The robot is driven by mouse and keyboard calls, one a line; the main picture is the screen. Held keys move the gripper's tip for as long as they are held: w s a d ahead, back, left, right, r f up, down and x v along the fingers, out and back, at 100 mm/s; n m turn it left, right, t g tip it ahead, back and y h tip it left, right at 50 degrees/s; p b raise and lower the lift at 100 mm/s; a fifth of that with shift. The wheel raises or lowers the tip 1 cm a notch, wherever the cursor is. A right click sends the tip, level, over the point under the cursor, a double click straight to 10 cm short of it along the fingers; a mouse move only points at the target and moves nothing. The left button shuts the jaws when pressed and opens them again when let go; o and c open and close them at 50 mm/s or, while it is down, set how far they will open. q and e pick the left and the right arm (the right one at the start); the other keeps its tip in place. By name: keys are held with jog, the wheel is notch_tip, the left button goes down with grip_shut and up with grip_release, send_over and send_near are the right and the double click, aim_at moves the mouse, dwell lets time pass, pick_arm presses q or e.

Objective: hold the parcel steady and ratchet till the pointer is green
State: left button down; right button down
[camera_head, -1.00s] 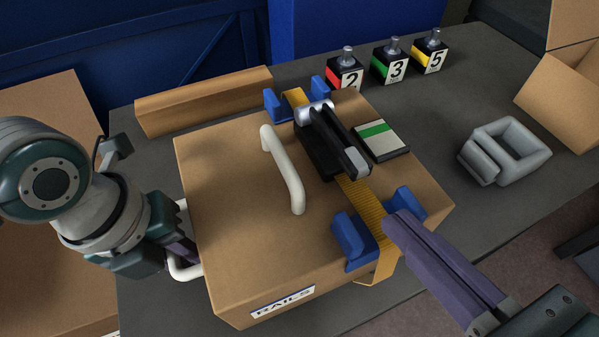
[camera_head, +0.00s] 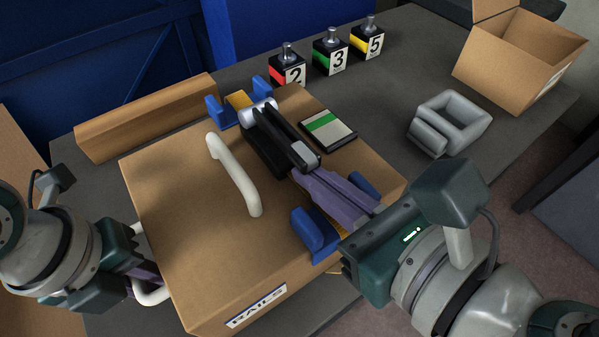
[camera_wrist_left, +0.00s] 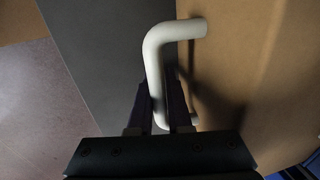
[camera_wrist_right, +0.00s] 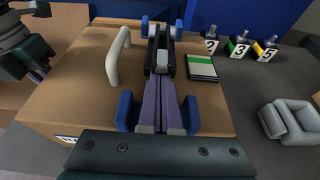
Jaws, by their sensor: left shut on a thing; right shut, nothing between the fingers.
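The parcel (camera_head: 185,230) is a brown box labelled RAILS, with a white handle on top (camera_head: 232,172) and a white side handle (camera_wrist_left: 158,50). My left gripper (camera_wrist_left: 165,105) is shut on the side handle. A black ratchet with a lever (camera_head: 282,135) lies along the yellow strap (camera_head: 238,99) between blue corner guards (camera_head: 312,232). My right gripper (camera_head: 312,172) is shut and empty, its fingertips at the grey near end of the lever; I cannot tell whether they touch. The indicator box (camera_head: 328,130) beside the ratchet shows a green band on a pale face; no pointer can be made out.
Weights marked 2, 3 and 5 (camera_head: 331,58) stand at the back. A grey buckle-shaped block (camera_head: 450,122) and an open carton (camera_head: 515,55) are on the right. A long cardboard piece (camera_head: 150,115) lies behind the parcel. The grey table (camera_head: 385,85) is bare between them.

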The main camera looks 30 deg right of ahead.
jog(key=shift+w+r, duration=0.15)
jog(key=shift+r, duration=0.9)
jog(key=w+r, duration=0.1)
jog(key=r, duration=0.1)
jog(key=w+r, duration=0.2)
jog(key=r, duration=0.1)
jog(key=w+r, duration=0.1)
jog(key=r, duration=0.1)
jog(key=shift+w+a+r, duration=0.2)
jog(key=shift+w+a, duration=0.1)
jog(key=shift+w, duration=0.05)
jog(key=shift+w+a+r, duration=0.15)
jog(key=shift+w+r, duration=0.2)
jog(key=shift+w, duration=0.4)
jog(key=shift+w+a+r, duration=0.1)
jog(key=shift+w+r, duration=0.25)
jog(key=shift+w, duration=0.4)
notch_tip(320, 180, up, 10)
send_over(288, 134)
jog(key=w, duration=0.5)
jog(key=shift+w+a+f, duration=0.1)
jog(key=shift+a, duration=0.3)
